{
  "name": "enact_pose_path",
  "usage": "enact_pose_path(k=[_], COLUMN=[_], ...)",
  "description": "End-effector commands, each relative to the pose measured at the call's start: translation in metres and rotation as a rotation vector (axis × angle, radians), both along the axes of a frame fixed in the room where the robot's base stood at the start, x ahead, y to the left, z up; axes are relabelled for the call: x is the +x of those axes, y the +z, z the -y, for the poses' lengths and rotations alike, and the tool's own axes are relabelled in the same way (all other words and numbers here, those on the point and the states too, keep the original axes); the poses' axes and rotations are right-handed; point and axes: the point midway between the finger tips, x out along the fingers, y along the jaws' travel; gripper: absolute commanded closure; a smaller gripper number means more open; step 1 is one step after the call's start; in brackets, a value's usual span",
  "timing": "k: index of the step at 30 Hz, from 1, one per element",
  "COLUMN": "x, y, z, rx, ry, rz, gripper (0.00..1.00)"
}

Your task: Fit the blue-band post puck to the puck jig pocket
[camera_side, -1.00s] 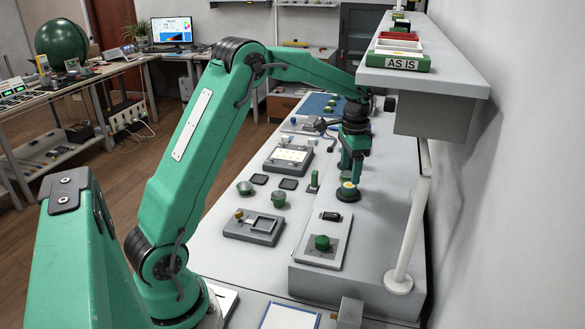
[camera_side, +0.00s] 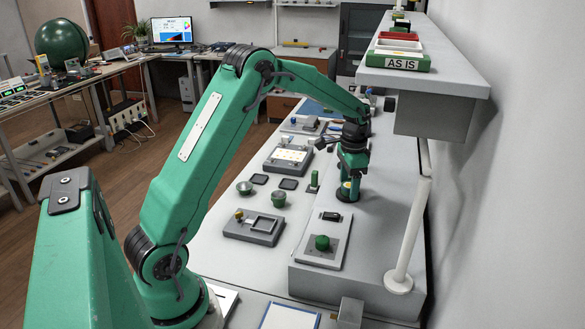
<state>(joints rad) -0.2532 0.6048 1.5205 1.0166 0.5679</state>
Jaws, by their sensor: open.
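My gripper (camera_side: 350,184) points down at the raised grey bench on the right, its jaws open. A small round piece with a pale yellow top (camera_side: 346,186) and a dark base stands upright between or just behind the fingers, which partly hide it. I cannot make out a blue band on it or tell whether the fingers touch it. A grey jig block (camera_side: 233,231) with a squarish recess (camera_side: 263,224) and a yellow knob (camera_side: 239,214) lies lower left of the gripper on the lower bench. The recess looks empty.
Two round green-grey pieces (camera_side: 278,197) (camera_side: 245,187) and two dark square pads (camera_side: 288,184) (camera_side: 259,179) lie left of the gripper. A small green upright (camera_side: 314,184) is nearer. A plate with a green knob (camera_side: 322,242) lies in front. An overhead shelf (camera_side: 425,75) and white post (camera_side: 412,225) flank the right.

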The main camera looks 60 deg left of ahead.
Motion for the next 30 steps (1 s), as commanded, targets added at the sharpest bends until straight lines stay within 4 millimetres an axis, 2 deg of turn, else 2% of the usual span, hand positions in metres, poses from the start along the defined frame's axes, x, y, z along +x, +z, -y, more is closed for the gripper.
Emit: enact_pose_path(k=[2, 3, 10, 23, 30], x=[0.000, 0.000, 0.000, 0.001, 0.001], y=[0.000, 0.000, 0.000, 0.004, 0.022], z=[0.000, 0.000, 0.000, 0.000, 0.000], rx=[0.000, 0.000, 0.000, 0.000, 0.001], ry=[0.000, 0.000, 0.000, 0.000, 0.000], rz=[0.000, 0.000, 0.000, 0.002, 0.003], gripper=[0.35, 0.39, 0.84, 0.84, 0.84])
